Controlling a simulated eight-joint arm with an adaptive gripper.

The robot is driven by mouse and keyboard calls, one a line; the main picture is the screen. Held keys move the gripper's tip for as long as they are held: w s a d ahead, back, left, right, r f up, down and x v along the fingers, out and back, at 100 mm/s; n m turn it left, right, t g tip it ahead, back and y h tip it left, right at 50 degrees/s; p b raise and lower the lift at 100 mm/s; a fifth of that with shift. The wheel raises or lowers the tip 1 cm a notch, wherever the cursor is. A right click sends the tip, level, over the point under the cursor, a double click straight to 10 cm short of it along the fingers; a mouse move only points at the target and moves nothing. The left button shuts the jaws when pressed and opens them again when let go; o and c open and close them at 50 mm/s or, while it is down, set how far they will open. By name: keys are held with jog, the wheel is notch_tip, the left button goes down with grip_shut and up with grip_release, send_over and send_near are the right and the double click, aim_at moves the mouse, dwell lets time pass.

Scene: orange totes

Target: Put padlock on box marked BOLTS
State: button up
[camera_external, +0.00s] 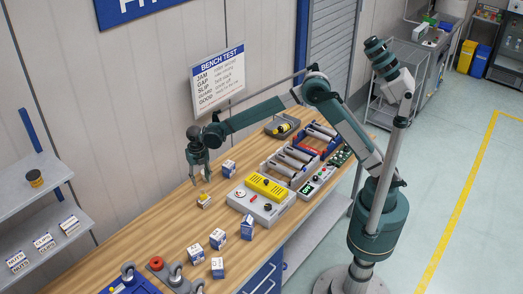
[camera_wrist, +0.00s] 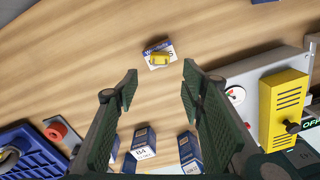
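A small yellow thing (camera_wrist: 160,58), which looks like the padlock, shows over a white and blue label or small box (camera_wrist: 149,47) in the wrist view. In the external view, a small white and yellow item (camera_external: 204,200) stands on the bench below my gripper (camera_external: 199,168). Whether the padlock rests on it or beside it is unclear. My gripper (camera_wrist: 159,88) is open and empty, with the yellow thing beyond its fingertips. Several white-labelled items, including a left one (camera_external: 17,262) and a right one (camera_external: 69,225), sit on the shelf; I cannot read BOLTS on any.
A grey unit with a yellow cover (camera_external: 267,186) stands right of my gripper. Several blue and white cartons (camera_external: 217,239) stand on the wooden bench (camera_external: 150,240). A blue tray (camera_wrist: 32,150) is at the wrist view's lower left.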

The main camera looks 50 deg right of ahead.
dwell(0.8)
jog(key=s+d+r+m+t, duration=0.1)
jog(key=s+d+r+m, duration=0.5)
jog(key=d, duration=0.4)
jog(key=s+d+r+m+t+y, duration=0.1)
jog(key=s+d+r+m, duration=0.3)
jog(key=d+r, duration=0.5)
jog(key=s+d+r+m+t, duration=0.1)
jog(key=s+d+r+m, duration=0.5)
jog(key=d, duration=0.4)
jog(key=s+d+f+m+t, duration=0.1)
jog(key=s+d+m+t, duration=0.1)
jog(key=s+d+m, duration=0.5)
jog(key=s+d+f+m+t+h, duration=0.1)
jog(key=s+d+m, duration=0.7)
jog(key=s, duration=1)
jog(key=d+t, duration=0.1)
jog(key=d, duration=0.3)
jog(key=shift+m, duration=0.3)
